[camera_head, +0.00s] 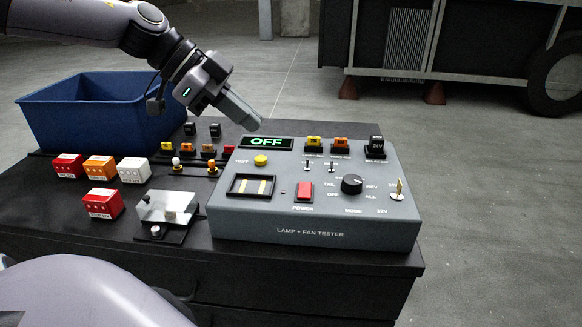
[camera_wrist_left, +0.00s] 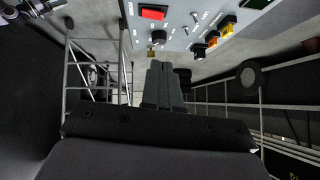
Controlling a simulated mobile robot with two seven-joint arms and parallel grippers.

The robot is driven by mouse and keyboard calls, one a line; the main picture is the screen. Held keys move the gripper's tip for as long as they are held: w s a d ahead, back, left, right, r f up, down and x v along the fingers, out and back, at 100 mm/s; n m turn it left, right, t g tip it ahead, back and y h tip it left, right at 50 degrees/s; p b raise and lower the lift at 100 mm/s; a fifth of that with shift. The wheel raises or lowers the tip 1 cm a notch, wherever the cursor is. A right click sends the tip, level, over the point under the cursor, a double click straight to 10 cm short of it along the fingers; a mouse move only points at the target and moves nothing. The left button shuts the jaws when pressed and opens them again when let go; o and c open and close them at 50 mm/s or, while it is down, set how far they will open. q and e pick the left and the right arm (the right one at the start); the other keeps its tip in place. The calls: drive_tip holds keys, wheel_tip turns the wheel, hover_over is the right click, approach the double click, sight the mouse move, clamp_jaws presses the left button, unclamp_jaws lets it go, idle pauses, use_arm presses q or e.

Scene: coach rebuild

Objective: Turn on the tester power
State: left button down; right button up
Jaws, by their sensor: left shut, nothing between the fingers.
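The grey lamp and fan tester (camera_head: 330,218) stands on the dark bench top, its display (camera_head: 266,143) reading OFF in green. Its red power switch (camera_head: 304,191) is on the front middle of the panel, between the small tray and the black mode knob (camera_head: 351,184). My left gripper (camera_head: 254,123) is shut and empty, above the back left edge of the tester, apart from the switch. In the left wrist view my shut fingers (camera_wrist_left: 164,84) point toward the tester panel, and the red switch (camera_wrist_left: 153,13) shows at the top. My right gripper is not in view.
A blue bin (camera_head: 95,115) stands at the back left of the bench. Red, orange and white lamp blocks (camera_head: 99,168) and a clear-topped fixture (camera_head: 167,208) lie left of the tester. Small toggles and coloured connectors (camera_head: 340,146) rise from the panel's back. A vehicle (camera_head: 455,60) stands behind.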

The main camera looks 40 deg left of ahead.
use_arm(q)
drive_tip(key=b, duration=0.1)
hover_over(306, 182)
drive_tip(key=s+a, duration=0.2)
drive_tip(key=s, duration=0.1)
drive_tip(key=f, duration=0.7)
drive_tip(key=shift+w+a, duration=0.1)
drive_tip(key=shift+w, duration=0.15)
drive_tip(key=f, duration=0.3)
drive_tip(key=shift+w, duration=0.3)
drive_tip(key=shift+f, duration=0.5)
drive_tip(key=shift+a, duration=0.1)
